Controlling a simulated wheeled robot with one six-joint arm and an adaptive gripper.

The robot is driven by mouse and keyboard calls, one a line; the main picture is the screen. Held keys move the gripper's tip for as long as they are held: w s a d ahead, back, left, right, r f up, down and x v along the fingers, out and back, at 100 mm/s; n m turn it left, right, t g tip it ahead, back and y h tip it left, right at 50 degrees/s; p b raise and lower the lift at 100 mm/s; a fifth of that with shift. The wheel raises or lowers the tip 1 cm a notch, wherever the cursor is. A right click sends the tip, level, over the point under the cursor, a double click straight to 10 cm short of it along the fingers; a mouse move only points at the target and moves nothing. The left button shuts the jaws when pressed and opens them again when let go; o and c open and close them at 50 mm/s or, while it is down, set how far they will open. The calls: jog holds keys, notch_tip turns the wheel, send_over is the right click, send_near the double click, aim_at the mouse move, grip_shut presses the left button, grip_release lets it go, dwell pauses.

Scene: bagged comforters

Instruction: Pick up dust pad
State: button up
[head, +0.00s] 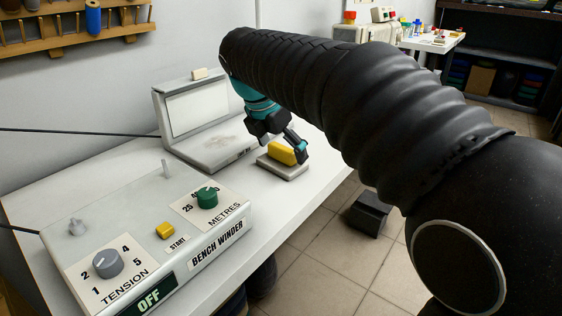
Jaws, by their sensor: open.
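A yellow block (282,154), which looks like the dust pad, rests on a flat grey base (286,172) near the right edge of the white bench. My gripper (288,149) is down at the block, with one dark finger beside its right end. The other finger is partly hidden, and I cannot tell whether either finger touches the block. The gripper is open.
A grey device with an upright panel (198,108) stands close to the left of my gripper. A bench winder (150,240) with knobs fills the front of the white bench (120,172). A black box (369,213) sits on the tiled floor.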

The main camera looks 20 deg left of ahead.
jog(key=c, duration=1.2)
